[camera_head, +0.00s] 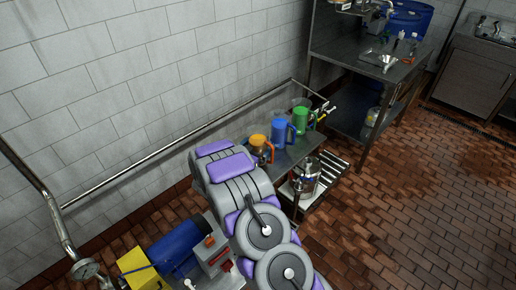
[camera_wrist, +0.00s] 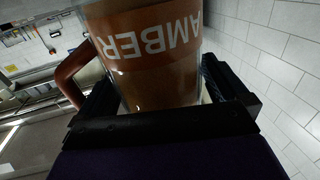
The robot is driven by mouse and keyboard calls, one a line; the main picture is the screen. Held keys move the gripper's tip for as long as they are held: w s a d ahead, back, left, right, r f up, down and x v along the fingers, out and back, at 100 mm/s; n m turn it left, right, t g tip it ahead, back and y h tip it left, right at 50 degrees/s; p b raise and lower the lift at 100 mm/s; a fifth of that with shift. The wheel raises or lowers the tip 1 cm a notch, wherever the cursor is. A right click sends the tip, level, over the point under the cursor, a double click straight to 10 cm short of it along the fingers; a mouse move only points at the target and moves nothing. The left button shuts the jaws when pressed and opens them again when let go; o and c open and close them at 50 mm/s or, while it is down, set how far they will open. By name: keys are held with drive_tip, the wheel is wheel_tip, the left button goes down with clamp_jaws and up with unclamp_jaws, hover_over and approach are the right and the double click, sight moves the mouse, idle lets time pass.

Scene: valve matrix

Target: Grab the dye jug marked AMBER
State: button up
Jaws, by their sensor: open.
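The amber jug (camera_head: 257,143) stands nearest my arm in a row of three jugs on a small metal table. It has an orange lid and an orange handle. In the wrist view the amber jug (camera_wrist: 152,45) fills the top middle, its orange label reading AMBER upside down. Its handle (camera_wrist: 74,76) sticks out to the left. My gripper (camera_wrist: 163,95) is open, with a dark finger on each side of the jug's body. Contact with the jug cannot be told. In the head view my arm hides the gripper.
A blue jug (camera_head: 280,130) and a green jug (camera_head: 302,118) stand just beyond the amber one. A metal pot (camera_head: 308,176) is on the lower rack. A wall pipe (camera_head: 180,150) runs behind the table. The brick floor (camera_head: 400,220) at right is clear.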

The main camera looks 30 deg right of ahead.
drive_tip(key=shift+c, duration=0.5)
drive_tip(key=c, duration=1.2)
drive_tip(key=shift+r, duration=0.15)
